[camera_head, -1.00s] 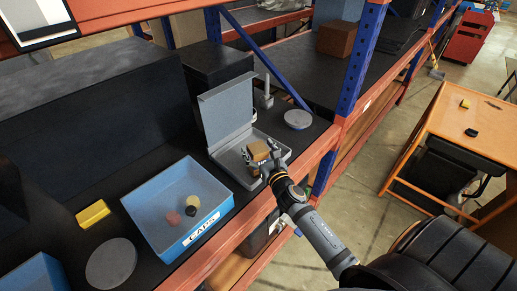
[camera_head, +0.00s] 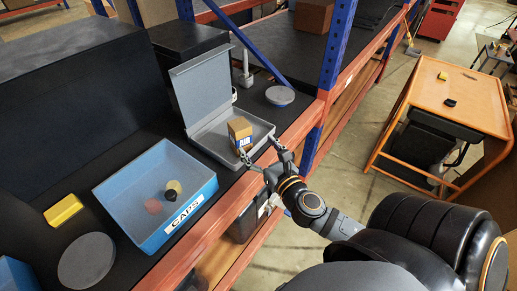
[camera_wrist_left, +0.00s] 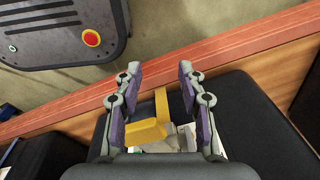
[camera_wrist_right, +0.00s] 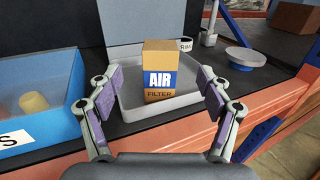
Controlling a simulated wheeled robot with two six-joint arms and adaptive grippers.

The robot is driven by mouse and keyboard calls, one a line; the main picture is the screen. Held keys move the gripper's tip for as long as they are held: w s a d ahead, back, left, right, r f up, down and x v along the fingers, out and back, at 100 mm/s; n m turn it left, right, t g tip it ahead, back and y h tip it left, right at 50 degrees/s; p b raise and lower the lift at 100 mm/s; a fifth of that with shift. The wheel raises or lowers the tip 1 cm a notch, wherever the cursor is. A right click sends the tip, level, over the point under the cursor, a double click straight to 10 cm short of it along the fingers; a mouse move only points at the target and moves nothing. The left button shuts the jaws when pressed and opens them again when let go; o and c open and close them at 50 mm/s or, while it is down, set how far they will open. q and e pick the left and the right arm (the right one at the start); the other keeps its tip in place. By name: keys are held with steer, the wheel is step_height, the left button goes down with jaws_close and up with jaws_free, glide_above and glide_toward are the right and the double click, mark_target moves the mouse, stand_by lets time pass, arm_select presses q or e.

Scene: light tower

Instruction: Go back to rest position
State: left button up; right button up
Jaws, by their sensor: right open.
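My right gripper (camera_head: 262,157) is open in the head view, in front of the grey open box at the shelf's front edge. A small brown carton (camera_head: 240,132) labelled AIR FILTER (camera_wrist_right: 159,78) stands upright in the grey box (camera_head: 207,140). In the right wrist view the open fingers of the right gripper (camera_wrist_right: 163,120) are apart, with the carton beyond them and not between them. My left gripper (camera_wrist_left: 160,88) shows only in the left wrist view. It is open above a shelf edge, and yellow pieces (camera_wrist_left: 146,132) show behind and between its fingers.
A blue bin (camera_head: 130,215) labelled CAPS holds several small round pieces. A yellow block (camera_head: 63,210) and a grey disc (camera_head: 86,262) lie left of it. A blue upright post (camera_head: 335,50) stands to the right. An orange cart (camera_head: 450,95) stands across clear floor.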

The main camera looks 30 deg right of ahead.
steer(key=shift+d, duration=0.1)
steer(key=s+d+f+m+g+h, duration=0.2)
steer(key=d+f+m+g+h, duration=0.15)
steer(key=m, duration=0.65)
steer(key=s+d+f+m+g+h, duration=0.25)
steer(key=f+m+g, duration=0.2)
steer(key=m, duration=0.55)
steer(key=s+a+f+m+g+y, duration=0.6)
steer(key=s+a+f+m, duration=0.35)
steer(key=m, duration=0.45)
step_height(320, 180, down, 27)
steer(key=s+d+g, duration=0.2)
steer(key=s+d, duration=0.1)
steer(key=s+d+f, duration=0.1)
steer(key=s+f, duration=1.3)
steer(key=s, duration=0.3)
steer(key=shift+s+f+m+g, duration=0.25)
steer(key=shift+f+m+g, duration=0.1)
steer(key=shift+m+g, duration=0.05)
